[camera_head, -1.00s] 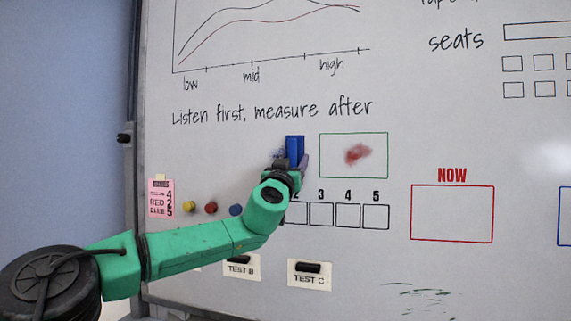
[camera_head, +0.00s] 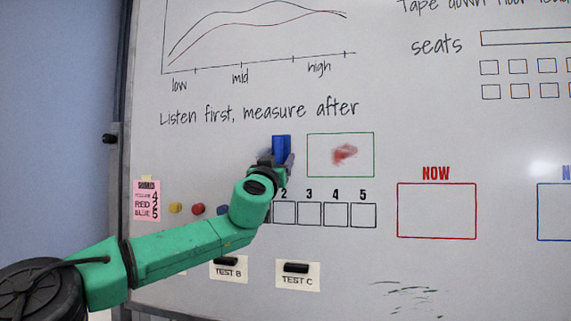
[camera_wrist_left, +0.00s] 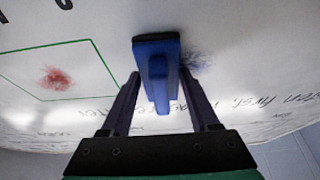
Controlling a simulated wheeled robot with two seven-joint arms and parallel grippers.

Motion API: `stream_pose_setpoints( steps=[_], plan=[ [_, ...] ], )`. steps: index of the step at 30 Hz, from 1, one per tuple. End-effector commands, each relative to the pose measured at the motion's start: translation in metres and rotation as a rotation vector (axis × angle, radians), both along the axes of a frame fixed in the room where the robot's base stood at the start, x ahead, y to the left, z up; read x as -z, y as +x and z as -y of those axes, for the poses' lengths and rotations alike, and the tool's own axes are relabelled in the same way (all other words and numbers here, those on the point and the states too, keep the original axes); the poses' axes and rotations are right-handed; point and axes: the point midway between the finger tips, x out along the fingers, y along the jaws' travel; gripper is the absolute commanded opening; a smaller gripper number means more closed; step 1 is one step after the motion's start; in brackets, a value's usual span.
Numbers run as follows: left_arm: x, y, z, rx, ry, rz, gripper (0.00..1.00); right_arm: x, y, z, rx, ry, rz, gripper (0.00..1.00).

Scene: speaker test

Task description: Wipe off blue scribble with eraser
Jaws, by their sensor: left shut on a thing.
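A blue eraser (camera_head: 281,146) is on the whiteboard, just left of the green-framed box. My left gripper (camera_head: 274,161) is shut on its handle. In the left wrist view, the fingers (camera_wrist_left: 158,88) straddle the handle of the eraser (camera_wrist_left: 150,47), whose flat pad faces the board and seems to touch it. A smudged blue scribble (camera_wrist_left: 197,61) shows beside the pad in the left wrist view. In the head view only a faint smear is left of the eraser, and the eraser and gripper hide the rest. My right gripper is not in view.
A red smudge (camera_head: 344,154) sits inside the green-framed box. Numbered boxes (camera_head: 309,214) lie below. Round magnets (camera_head: 198,209) and a pink note (camera_head: 146,201) are at the left. TEST B (camera_head: 229,272) and TEST C (camera_head: 298,281) labels are lower down.

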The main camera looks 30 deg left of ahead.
Motion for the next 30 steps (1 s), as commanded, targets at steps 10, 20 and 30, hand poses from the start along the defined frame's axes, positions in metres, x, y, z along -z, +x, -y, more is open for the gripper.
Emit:
stream_pose_setpoints(
  steps=[10, 20, 30],
  plan=[
    [0.001, -0.013, -0.032, -0.004, -0.005, 0.002, 0.17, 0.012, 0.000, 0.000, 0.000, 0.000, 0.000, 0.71],
    [0.001, -0.021, -0.052, -0.004, -0.004, 0.003, 0.17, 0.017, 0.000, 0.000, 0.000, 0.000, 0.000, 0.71],
    [0.000, -0.026, -0.067, -0.003, -0.001, 0.000, 0.17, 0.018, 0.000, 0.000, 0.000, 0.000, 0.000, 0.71]
  ],
)
